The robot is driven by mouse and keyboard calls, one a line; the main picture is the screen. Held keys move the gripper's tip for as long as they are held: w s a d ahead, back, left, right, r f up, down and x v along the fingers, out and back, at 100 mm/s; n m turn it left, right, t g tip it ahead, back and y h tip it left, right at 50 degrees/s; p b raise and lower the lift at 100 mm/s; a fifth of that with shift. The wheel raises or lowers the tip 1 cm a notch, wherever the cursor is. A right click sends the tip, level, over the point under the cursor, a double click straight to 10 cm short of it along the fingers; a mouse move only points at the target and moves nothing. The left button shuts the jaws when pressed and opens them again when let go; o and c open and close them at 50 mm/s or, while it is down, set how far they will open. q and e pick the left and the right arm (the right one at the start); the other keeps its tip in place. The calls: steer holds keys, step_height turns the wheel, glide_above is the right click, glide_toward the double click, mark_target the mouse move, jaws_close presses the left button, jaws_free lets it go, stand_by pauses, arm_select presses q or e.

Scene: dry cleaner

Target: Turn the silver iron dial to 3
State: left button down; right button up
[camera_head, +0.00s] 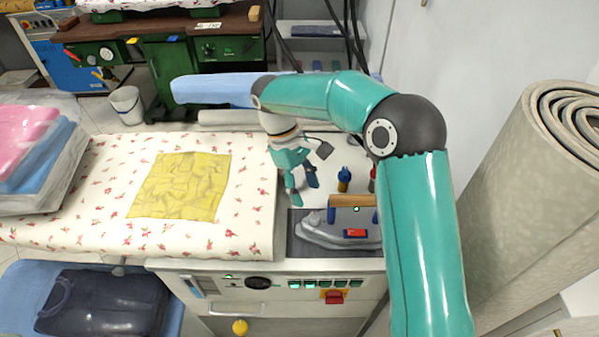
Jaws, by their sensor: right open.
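The silver iron (322,231) sits on a dark rest at the right end of the ironing table. It has a wooden handle (345,201) on blue supports and a small red part (355,233) on its body. A tiny dark round spot with green shows on the handle; I cannot tell whether it is the dial, and no number can be read. My right gripper (304,188) is open and empty, pointing down above the pale surface, behind and left of the iron and apart from it. My left gripper is not in view.
A yellow cloth (181,186) lies on the floral ironing table (110,160). A blue-handled tool (344,176) stands behind the iron. The front panel has a black knob (258,283) and a red switch (334,297). Rolled carpets (535,200) stand at the right.

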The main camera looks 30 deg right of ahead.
steer(key=shift+v, duration=2.2)
